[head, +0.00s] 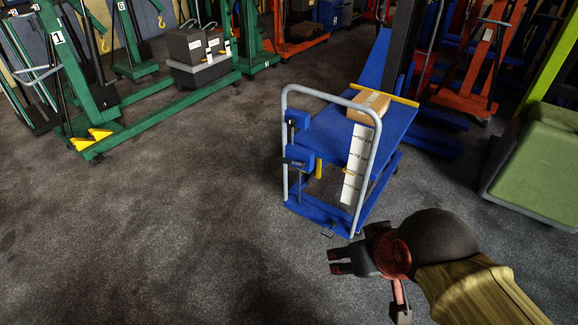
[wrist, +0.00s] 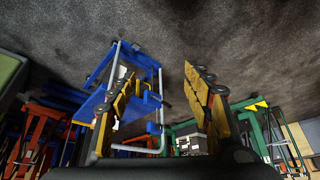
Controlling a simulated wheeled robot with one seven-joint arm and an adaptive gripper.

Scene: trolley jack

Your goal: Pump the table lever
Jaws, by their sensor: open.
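The blue lift table (head: 335,207) stands ahead of my gripper, with a tall grey tube handle frame at its near end. A small dark lever-like piece (head: 328,231) sticks out low at its near end; I cannot tell for certain that it is the lever. My gripper (head: 332,261) is open and empty, in front of the table's near end and apart from it. In the wrist view the open fingers (wrist: 160,90) have yellow pads, and the table (wrist: 93,103) appears upside down behind the left finger, which partly hides it.
A green hoist (head: 150,117) with grey weights is at the back left. A green padded block (head: 538,165) is at the right. The floor at left is clear.

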